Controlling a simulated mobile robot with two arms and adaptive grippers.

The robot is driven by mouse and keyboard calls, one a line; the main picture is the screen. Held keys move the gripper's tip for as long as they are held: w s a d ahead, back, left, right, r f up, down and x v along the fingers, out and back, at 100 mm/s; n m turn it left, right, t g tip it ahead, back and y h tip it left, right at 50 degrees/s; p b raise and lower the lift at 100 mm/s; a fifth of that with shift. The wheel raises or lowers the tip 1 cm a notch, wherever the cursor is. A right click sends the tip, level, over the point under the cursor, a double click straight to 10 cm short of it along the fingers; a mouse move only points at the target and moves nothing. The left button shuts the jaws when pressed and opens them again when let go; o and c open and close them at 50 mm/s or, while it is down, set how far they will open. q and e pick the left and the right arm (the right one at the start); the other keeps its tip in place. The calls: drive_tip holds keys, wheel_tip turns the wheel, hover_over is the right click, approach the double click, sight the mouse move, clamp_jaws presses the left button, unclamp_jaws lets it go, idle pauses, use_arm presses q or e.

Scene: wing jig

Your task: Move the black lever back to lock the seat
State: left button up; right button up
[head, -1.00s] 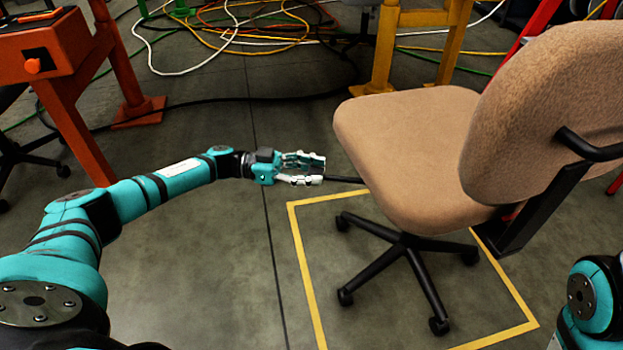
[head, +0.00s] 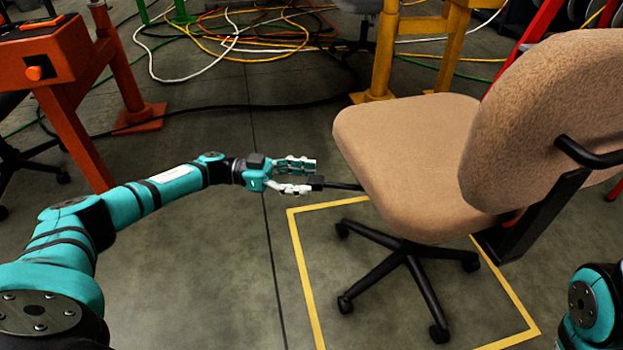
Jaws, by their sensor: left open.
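A tan office chair (head: 405,140) stands on a black wheeled base, with its backrest (head: 550,120) at the right. The black lever (head: 340,186) sticks out to the left from under the seat and ends in a wider black grip. My left gripper (head: 312,176) reaches in from the left and is open. Its fingertips are at the lever's grip end, the lower finger right beside it; I cannot tell whether they touch. The inner end of the lever is hidden under the seat. Only part of my right arm shows at the bottom right; its gripper is out of view.
Yellow tape (head: 300,265) marks a square on the floor around the chair base. An orange stand (head: 75,100) is at the left and a yellow stand (head: 385,50) behind the chair. Several cables (head: 230,40) lie on the floor at the back.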

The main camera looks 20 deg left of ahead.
use_arm(q)
drive_tip(key=v, duration=0.9)
drive_tip(key=shift+s+a, duration=0.2)
drive_tip(key=shift+a, duration=0.2)
drive_tip(key=shift+r, duration=0.1)
